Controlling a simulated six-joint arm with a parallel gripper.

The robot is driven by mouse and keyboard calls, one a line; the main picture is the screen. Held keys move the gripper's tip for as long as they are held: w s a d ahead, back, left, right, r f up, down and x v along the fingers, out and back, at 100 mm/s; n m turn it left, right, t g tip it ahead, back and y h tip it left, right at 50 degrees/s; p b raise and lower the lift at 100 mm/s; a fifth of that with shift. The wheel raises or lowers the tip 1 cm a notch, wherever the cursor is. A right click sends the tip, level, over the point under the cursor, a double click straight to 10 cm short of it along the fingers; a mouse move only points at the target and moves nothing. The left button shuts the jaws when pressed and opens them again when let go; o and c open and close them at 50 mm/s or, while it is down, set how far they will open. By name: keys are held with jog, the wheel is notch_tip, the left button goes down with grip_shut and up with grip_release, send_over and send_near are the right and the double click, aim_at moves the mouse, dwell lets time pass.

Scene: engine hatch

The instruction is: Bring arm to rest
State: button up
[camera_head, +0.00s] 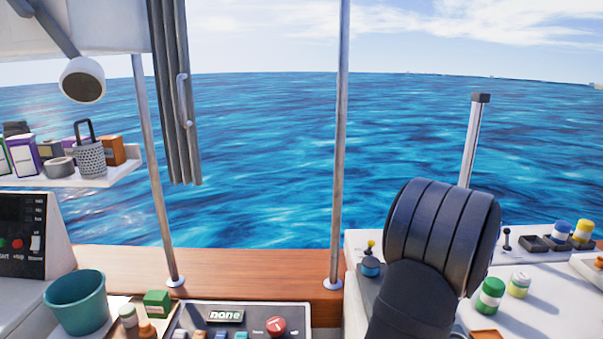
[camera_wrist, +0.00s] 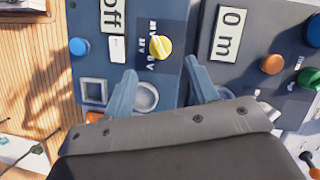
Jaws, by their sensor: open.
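My arm (camera_head: 440,240) stands at the right in the head view, a thick dark link over the right-hand white counter. My gripper (camera_wrist: 160,66) shows in the wrist view with its two blue-grey fingers apart and nothing between them. Past the fingertips is a dark panel with a yellow knob (camera_wrist: 161,46), a white switch (camera_wrist: 117,49) and a display reading "Off" (camera_wrist: 113,17). I cannot tell whether the fingers touch the panel. In the head view the gripper itself is hidden.
A second panel with a "0 m" display (camera_wrist: 231,33) and an orange button (camera_wrist: 271,64) is at the right in the wrist view. In the head view, a pole (camera_head: 340,150), a teal bucket (camera_head: 77,302), a red button (camera_head: 275,326) and green-and-white jars (camera_head: 489,296) stand around.

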jog(key=x, duration=0.7)
jog(key=shift+a+f+n, duration=0.1)
jog(key=shift+f+n, duration=0.1)
jog(key=shift+n, duration=0.2)
jog(key=n+g, duration=0.1)
jog(key=n, duration=0.3)
jog(key=shift+w+g+h, duration=0.1)
jog(key=shift+g+h, duration=0.3)
jog(key=n, duration=0.2)
jog(key=n+h, duration=0.1)
jog(key=n, duration=0.1)
jog(key=shift+a+r+g+h, duration=0.1)
jog(key=shift+a+g+h, duration=0.05)
jog(key=shift+g+h, duration=0.2)
jog(key=n+h, duration=0.1)
jog(key=n, duration=0.3)
jog(key=shift+a+g, duration=0.1)
jog(key=shift+g, duration=0.25)
jog(key=n+h, duration=0.2)
jog(key=n, duration=0.2)
jog(key=shift+a+n, duration=0.1)
jog(key=shift+n, duration=0.3)
